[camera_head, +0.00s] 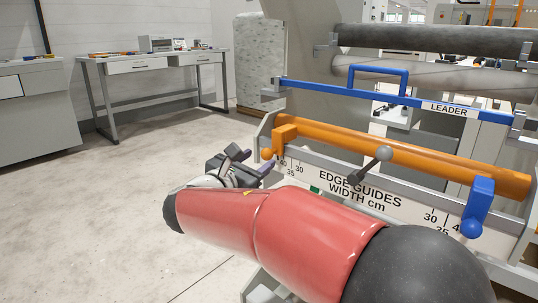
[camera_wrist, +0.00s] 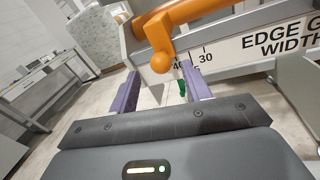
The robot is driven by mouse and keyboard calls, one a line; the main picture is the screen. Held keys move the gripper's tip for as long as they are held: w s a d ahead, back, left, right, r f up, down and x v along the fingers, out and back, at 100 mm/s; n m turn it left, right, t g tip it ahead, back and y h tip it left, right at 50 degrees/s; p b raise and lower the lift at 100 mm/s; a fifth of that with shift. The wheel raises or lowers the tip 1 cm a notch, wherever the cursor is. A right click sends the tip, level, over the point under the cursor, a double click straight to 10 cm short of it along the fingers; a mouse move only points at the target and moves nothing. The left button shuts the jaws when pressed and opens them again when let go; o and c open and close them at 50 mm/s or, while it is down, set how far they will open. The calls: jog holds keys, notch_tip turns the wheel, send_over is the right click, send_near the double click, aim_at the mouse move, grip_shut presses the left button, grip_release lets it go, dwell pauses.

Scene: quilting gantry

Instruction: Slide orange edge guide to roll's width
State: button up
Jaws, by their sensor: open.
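The orange edge guide (camera_head: 284,133) sits at the left end of the orange roller bar (camera_head: 400,154). Its round knob (camera_head: 267,153) hangs down in front of the scale plate (camera_head: 350,190), close to the 40 mark. In the wrist view the guide's knob (camera_wrist: 161,63) appears beyond and between my fingertips. My gripper (camera_head: 252,162) is open and empty, just left of and below the knob; it also shows in the wrist view (camera_wrist: 158,82). I cannot tell whether a finger touches the knob. My red forearm hides part of the scale.
A blue guide (camera_head: 477,206) sits near the scale's right end. A lever with a grey ball (camera_head: 384,153) sticks out mid-bar. A blue LEADER bar (camera_head: 350,95) runs above. A desk (camera_head: 150,65) stands at the back left; the floor between is clear.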

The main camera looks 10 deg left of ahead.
aim_at(263, 156)
jog(key=x, duration=0.5)
jog(key=shift+w+d, duration=0.1)
